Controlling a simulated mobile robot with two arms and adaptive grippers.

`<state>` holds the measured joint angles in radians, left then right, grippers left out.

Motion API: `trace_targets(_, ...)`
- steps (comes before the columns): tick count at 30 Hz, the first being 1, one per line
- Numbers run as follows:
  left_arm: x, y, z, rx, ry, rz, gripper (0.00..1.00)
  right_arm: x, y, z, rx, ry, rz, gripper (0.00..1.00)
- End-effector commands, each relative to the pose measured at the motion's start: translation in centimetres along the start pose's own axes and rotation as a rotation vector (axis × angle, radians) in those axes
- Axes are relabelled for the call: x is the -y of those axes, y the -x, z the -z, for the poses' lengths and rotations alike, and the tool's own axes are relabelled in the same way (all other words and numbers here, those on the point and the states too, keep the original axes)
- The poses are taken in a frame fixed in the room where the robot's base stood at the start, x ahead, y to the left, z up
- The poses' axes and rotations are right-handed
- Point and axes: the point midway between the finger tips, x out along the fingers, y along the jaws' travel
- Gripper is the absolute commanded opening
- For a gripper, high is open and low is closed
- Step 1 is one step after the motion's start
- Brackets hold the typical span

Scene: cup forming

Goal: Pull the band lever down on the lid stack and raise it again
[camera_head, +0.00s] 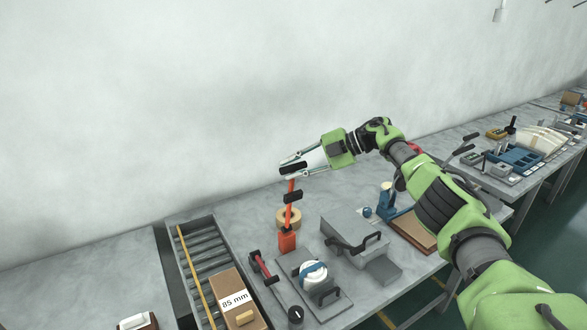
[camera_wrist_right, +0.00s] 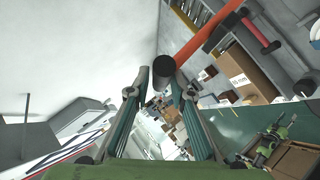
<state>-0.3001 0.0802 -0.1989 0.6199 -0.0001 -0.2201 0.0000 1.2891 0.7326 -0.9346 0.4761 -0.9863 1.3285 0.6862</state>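The band lever is an orange-red arm (camera_head: 289,216) that stands almost upright on an orange base (camera_head: 287,242), with a black block partway up. It also shows in the right wrist view (camera_wrist_right: 208,40). A black round grip (camera_wrist_right: 163,68) at its upper end sits between my right fingertips. My right gripper (camera_head: 293,168) appears closed around that grip, with a fingertip on each side. A white round piece with a blue band (camera_head: 312,273), possibly the lid stack, sits on a grey plate to the right of the lever base. My left gripper is not in view.
A tan tape roll (camera_head: 288,213) stands behind the lever. A red-and-black handle (camera_head: 264,268) is in front. A grey box with a black handle (camera_head: 350,230) stands to the right. A roller track with an "85 mm" box (camera_head: 236,300) lies left. The wall is behind.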

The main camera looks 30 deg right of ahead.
Motion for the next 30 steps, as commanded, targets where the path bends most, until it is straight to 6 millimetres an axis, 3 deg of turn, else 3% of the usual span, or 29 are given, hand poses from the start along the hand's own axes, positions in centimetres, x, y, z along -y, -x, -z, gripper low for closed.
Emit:
trace_targets(11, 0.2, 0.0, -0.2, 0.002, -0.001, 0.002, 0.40, -0.1, 0.9, -0.6, 0.019, -0.003, -0.008, 0.22)
trace_targets(24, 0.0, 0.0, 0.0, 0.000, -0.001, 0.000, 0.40, -0.2, 9.5, 0.3, 0.013, 0.003, -0.011, 0.22)
trace_targets(30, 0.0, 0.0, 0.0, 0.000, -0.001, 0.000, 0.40, -0.2, 11.8, 0.7, 0.006, 0.005, -0.008, 0.22)
